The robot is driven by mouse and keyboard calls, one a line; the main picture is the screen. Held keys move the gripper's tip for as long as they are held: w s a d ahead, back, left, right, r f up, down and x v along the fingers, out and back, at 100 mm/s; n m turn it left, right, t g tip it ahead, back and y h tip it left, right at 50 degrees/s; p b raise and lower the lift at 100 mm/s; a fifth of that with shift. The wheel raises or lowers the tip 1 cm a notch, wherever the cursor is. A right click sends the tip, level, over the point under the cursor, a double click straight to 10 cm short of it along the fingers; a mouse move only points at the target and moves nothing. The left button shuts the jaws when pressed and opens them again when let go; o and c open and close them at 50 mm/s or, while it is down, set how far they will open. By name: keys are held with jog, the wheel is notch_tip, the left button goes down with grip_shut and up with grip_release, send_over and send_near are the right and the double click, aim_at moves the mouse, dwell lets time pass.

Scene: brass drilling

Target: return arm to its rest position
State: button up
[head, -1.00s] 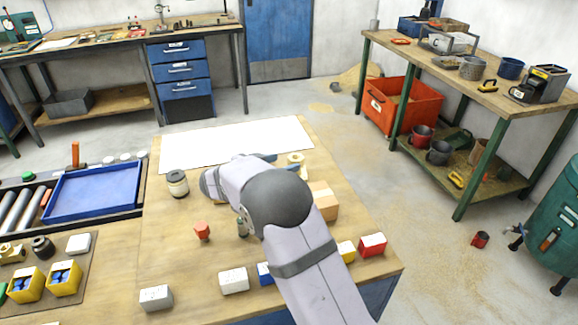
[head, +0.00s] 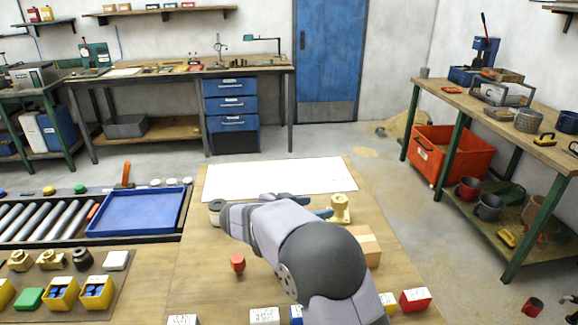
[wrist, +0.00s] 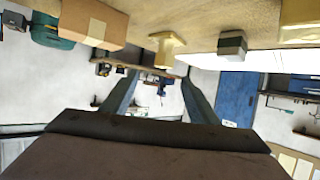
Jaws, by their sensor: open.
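My gripper (wrist: 158,80) shows in the wrist view with two dark fingers spread apart and nothing between them. In the head view my grey arm reaches over the wooden bench (head: 205,270), and its rounded joint hides part of the bench top. The fingers show only in part beyond the arm, close in the picture to a brass fitting (head: 340,208). The wrist view looks upside down, with the brass fitting (wrist: 166,46) and a cardboard box (wrist: 95,20) near its top edge, apart from the fingers.
A white sheet (head: 280,178) lies at the bench's far side. A jar (head: 215,212) and a red-orange piece (head: 237,262) stand left of the arm. The box (head: 369,245) and a red block (head: 415,299) are to its right. A blue tray (head: 138,212) is at left.

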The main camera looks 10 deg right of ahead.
jog(key=s+d+n+g+y+p, duration=0.1)
jog(key=s+d+n+g+p, duration=0.1)
jog(key=s, duration=0.6)
jog(key=s+d+n+g+y+p, duration=0.1)
jog(key=s+d+n+g+p, duration=0.1)
jog(key=s, duration=0.6)
jog(key=s+d+n+g+y+p, duration=0.1)
jog(key=s+d+n+g+p, duration=0.1)
jog(key=s, duration=0.7)
jog(key=shift+d+f+n+g, duration=0.15)
jog(key=shift+d+n+g, duration=0.35)
jog(key=shift+d, duration=0.75)
jog(key=s+y, duration=0.1)
jog(key=s, duration=0.1)
jog(key=s+a+f+n, duration=0.1)
jog(key=s, duration=0.1)
jog(key=s+f+g+y+p, duration=0.1)
jog(key=s, duration=0.1)
jog(key=shift+a+f+y, duration=0.2)
jog(key=shift+a+y, duration=0.05)
jog(key=shift+y, duration=0.05)
jog(key=s+a+f+n+y+p, duration=0.1)
jog(key=s+a+f+n+y, duration=0.1)
jog(key=a+y, duration=0.3)
jog(key=shift+s+a+f, duration=0.65)
jog(key=shift+a+f, duration=0.1)
jog(key=shift+a, duration=0.25)
